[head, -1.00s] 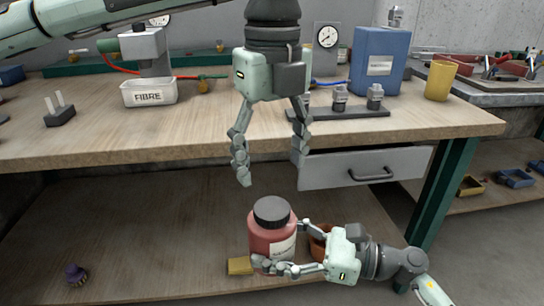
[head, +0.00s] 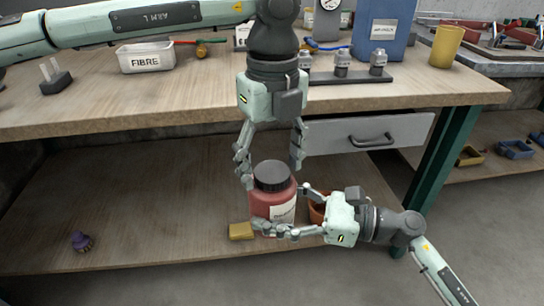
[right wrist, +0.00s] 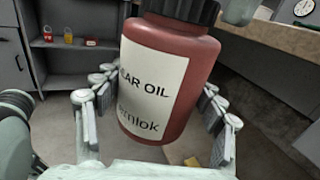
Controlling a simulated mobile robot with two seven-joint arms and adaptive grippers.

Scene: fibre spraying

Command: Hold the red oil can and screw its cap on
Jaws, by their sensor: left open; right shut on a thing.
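The red oil can (head: 262,204) is upright in the head view, with a black cap (head: 271,175) on top. Its white label faces my right wrist camera, where the can (right wrist: 172,75) fills the middle and the cap (right wrist: 182,9) is cut off by the top edge. My right gripper (head: 284,212) is shut around the can's body from the right. My left gripper (head: 269,166) points down from above, open, its fingers on either side of the cap with visible room. Whether the cap is threaded on cannot be told.
A yellow block (head: 241,231) and a terracotta pot (head: 317,211) are close to the can. A purple object (head: 82,242) lies far left on the lower shelf. The workbench (head: 150,100) edge and grey drawer (head: 345,136) are behind my left gripper.

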